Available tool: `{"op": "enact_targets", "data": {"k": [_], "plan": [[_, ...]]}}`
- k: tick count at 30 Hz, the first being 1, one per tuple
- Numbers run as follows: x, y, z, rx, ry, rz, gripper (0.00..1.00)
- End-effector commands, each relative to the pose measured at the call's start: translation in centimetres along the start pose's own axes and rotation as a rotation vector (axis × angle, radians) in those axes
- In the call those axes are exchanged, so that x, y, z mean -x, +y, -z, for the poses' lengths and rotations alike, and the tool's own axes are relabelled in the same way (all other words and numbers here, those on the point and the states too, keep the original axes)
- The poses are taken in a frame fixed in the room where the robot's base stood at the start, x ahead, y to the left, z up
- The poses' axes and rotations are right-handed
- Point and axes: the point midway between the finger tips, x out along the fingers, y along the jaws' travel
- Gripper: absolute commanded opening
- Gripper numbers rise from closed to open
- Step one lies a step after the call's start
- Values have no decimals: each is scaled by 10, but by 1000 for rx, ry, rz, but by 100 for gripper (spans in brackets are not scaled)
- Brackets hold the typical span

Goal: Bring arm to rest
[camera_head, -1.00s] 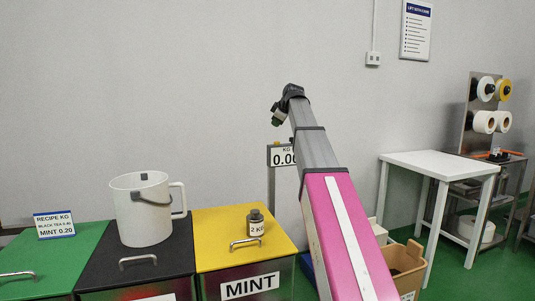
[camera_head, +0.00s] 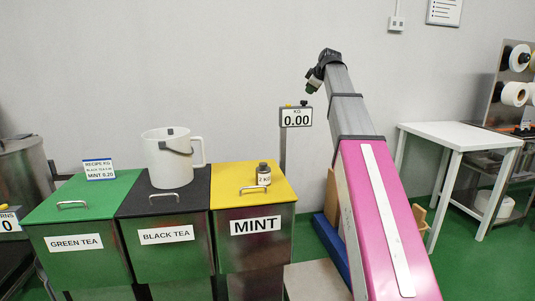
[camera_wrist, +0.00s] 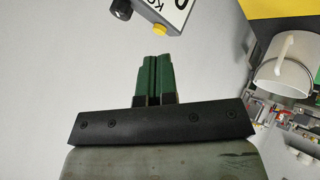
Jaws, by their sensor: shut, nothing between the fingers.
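My gripper (camera_wrist: 152,58) shows in the wrist view with its two green fingers shut together and nothing between them. In the head view my arm is stretched up and forward, with the wrist end at the top in front of the grey wall. The gripper tips there are small and mostly hidden by the wrist. The gripper is in free air, left of the arm's upper end and above the scale display (camera_head: 296,117), which reads 0.00. The display also shows at the top of the wrist view (camera_wrist: 165,14), apart from the fingers.
Green tea (camera_head: 80,206), black tea (camera_head: 138,205) and mint (camera_head: 229,190) bins stand at left. A white jug (camera_head: 168,158) stands on the black lid, a small weight (camera_head: 263,174) on the yellow lid. A white table (camera_head: 460,134) stands at right.

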Motion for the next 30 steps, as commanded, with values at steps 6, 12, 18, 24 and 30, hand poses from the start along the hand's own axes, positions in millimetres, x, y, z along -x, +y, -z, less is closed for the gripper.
{"op": "enact_targets", "data": {"k": [6,12,18,24,30], "plan": [[-19,-18,-16,-43,-21,18,0],[-41,-41,-35,-100,-48,41,0],[-72,-76,-65,-185,-91,71,0],[-116,-138,-113,-321,-169,116,0],[-156,-210,-166,-476,-266,155,0]]}}
